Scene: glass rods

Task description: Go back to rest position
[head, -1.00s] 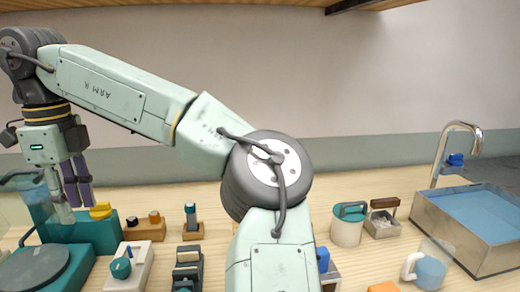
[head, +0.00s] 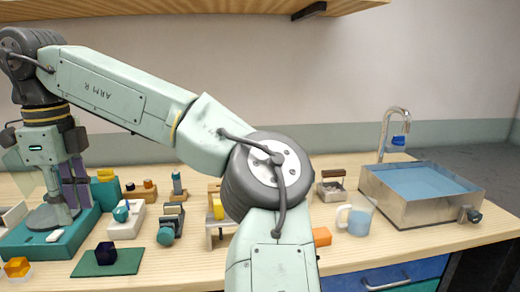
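My gripper (head: 68,205) hangs pointing down at the far left of the head view, at the end of my raised, bent arm. I cannot make out the gap between the fingertips, and I see nothing clearly held there. My arm crosses the view from bottom middle to upper left and hides part of the counter. No glass rod can be made out.
A wooden counter (head: 345,255) holds a dark block on a green mat (head: 128,262), small devices, a glass mug (head: 355,217), an orange block (head: 321,236) and a metal sink basin (head: 400,208) with a tap (head: 383,140). A blue drawer (head: 375,280) is below. A wooden shelf (head: 230,6) hangs above.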

